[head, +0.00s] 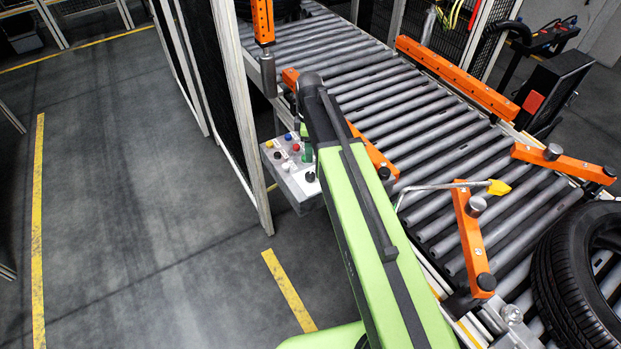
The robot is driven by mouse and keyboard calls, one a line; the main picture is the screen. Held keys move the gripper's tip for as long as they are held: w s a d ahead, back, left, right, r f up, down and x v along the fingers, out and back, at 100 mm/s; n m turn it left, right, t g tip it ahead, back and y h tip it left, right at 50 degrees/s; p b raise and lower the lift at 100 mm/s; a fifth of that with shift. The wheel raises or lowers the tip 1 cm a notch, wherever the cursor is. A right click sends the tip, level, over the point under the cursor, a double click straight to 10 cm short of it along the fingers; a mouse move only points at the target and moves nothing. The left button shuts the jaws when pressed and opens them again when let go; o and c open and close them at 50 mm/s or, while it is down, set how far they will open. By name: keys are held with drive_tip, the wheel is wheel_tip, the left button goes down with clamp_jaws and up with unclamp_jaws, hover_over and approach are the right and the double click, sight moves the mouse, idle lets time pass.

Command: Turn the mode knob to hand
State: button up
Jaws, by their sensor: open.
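A grey control box (293,178) stands at the near left side of the conveyor, left of my raised arm. Its sloping top carries several small coloured buttons, among them blue, yellow, red and white ones. A dark round knob (310,177) sits near the box's lower right corner. Whether it is the mode knob, and where it points, is too small to tell. My green arm reaches up to a black joint beside the box and covers what lies behind it. A short green piece shows over the box's right edge. I cannot make out my gripper's jaws.
A roller conveyor (455,135) runs along the right, with orange guide arms (472,240) on it. A black tyre (565,275) lies at the lower right. A dark mesh fence with a pale post (236,105) stands left of the box. The floor (130,200) at left is clear.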

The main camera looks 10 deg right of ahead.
sight(310, 175)
wheel_tip(310, 175, down, 13)
drive_tip(key=b, duration=1.1)
drive_tip(key=shift+d, duration=0.1)
drive_tip(key=shift+r, duration=0.15)
